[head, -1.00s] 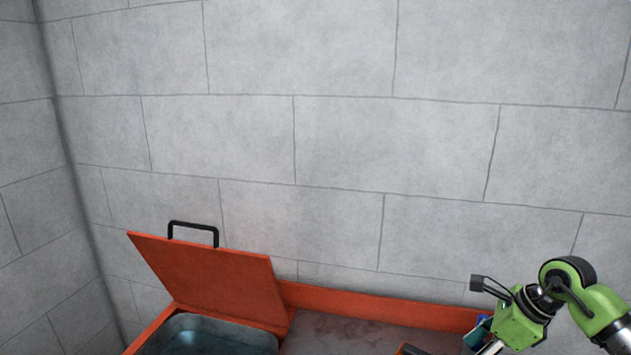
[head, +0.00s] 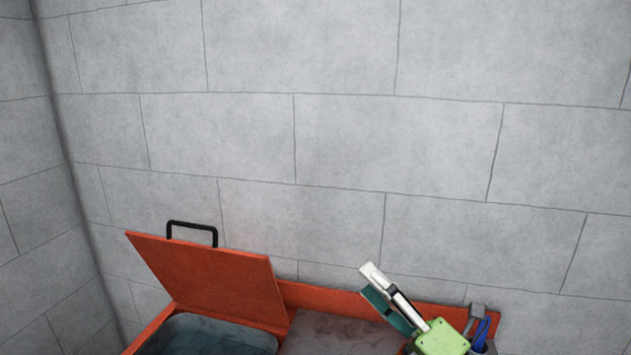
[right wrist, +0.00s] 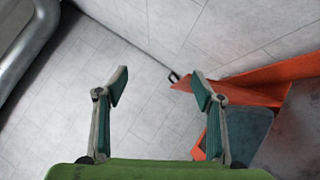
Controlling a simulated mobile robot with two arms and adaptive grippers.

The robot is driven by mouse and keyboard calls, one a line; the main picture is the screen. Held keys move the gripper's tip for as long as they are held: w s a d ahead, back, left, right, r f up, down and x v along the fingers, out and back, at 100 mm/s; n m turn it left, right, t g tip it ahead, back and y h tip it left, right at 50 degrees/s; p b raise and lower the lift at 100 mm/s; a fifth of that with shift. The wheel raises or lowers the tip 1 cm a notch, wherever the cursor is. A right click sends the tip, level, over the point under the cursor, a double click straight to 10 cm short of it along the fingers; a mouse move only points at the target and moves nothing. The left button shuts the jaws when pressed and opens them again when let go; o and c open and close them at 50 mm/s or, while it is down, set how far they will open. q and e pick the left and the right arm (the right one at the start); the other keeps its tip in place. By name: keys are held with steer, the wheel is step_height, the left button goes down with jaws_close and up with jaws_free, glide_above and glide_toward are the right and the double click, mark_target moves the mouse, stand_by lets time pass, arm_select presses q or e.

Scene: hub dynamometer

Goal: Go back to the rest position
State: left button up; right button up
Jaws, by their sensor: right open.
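My right gripper (head: 386,294) shows low in the head view, right of centre, with its green body toward the lower right. Its fingers with teal pads point up and left, over the orange-edged bench. In the right wrist view the two fingers (right wrist: 160,84) stand wide apart with nothing between them. My left gripper is in neither view.
An orange bin with its lid (head: 215,280) raised stands at the lower left; the lid has a black handle (head: 192,229). A grey bench top (head: 335,332) lies beside it. A blue item (head: 481,332) is near my right gripper. Grey block walls (head: 300,130) rise behind.

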steer(key=d+f+m+t+h, duration=0.3)
steer(key=d+f+m+h, duration=0.4)
steer(key=d+m+h, duration=0.75)
steer(key=s+f+m+g+h, duration=0.2)
steer(key=s+f+m+g, duration=0.35)
steer(key=f+m, duration=0.4)
steer(key=s+a+f+m+g+y, duration=0.1)
steer(key=s+a+f+m+g, duration=0.3)
steer(key=s+f, duration=0.6)
steer(key=s+f+m+g+y, duration=0.1)
steer(key=s+f+g, duration=0.55)
steer(key=s, duration=0.75)
step_height(320, 180, down, 32)
steer(key=s+g+b, duration=0.1)
steer(key=s+b, duration=0.2)
steer(key=b, duration=0.3)
steer(key=s+d+f+b, duration=0.1)
steer(key=s+f+b, duration=0.1)
steer(key=s+f, duration=0.6)
steer(key=s+d+f+g+b, duration=0.1)
steer(key=s+f+b, duration=0.1)
steer(key=s+f, duration=0.6)
step_height(320, 180, down, 5)
steer(key=shift+s+d+r, duration=0.1)
steer(key=shift+s+d, duration=0.25)
